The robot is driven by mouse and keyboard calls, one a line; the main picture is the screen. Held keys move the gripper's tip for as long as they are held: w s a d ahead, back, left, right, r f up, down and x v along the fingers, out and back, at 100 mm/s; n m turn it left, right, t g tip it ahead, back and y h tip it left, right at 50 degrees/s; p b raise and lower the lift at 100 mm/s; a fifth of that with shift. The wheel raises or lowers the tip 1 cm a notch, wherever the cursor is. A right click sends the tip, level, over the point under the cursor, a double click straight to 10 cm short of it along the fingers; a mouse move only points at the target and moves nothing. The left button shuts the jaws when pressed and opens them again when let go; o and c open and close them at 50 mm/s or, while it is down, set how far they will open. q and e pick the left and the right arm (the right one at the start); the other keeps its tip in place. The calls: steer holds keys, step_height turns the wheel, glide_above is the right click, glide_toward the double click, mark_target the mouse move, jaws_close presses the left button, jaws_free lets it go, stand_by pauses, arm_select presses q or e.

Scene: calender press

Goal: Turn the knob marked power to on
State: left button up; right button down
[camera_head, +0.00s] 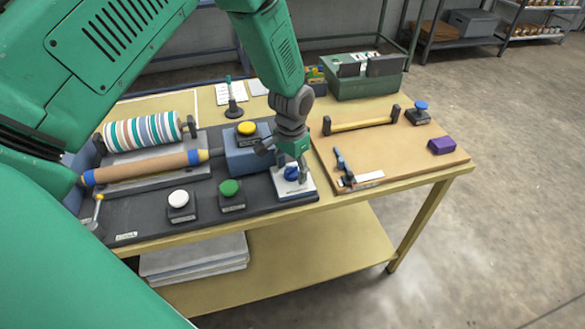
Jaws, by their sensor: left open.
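The blue knob (291,173) sits on a white plate (295,187) at the front right corner of the dark press base. A label on the plate is too small to read, and the knob's pointing direction is partly hidden. My left gripper (292,166) comes down from above, open, with its fingers around or just over the knob. I cannot tell whether the fingers touch it. My right gripper is not in view.
Left of the knob are a green button (230,188), a white button (179,199) and a blue box with a yellow button (246,128). The striped roll (146,133) lies further left. A wooden board (400,158) with a handle bar and lever is to the right.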

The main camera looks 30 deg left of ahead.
mark_target(292, 167)
arm_select(q)
steer(key=shift+r, duration=0.5)
step_height(292, 167, up, 11)
steer(key=shift+w+f, duration=0.1)
stand_by(0.3)
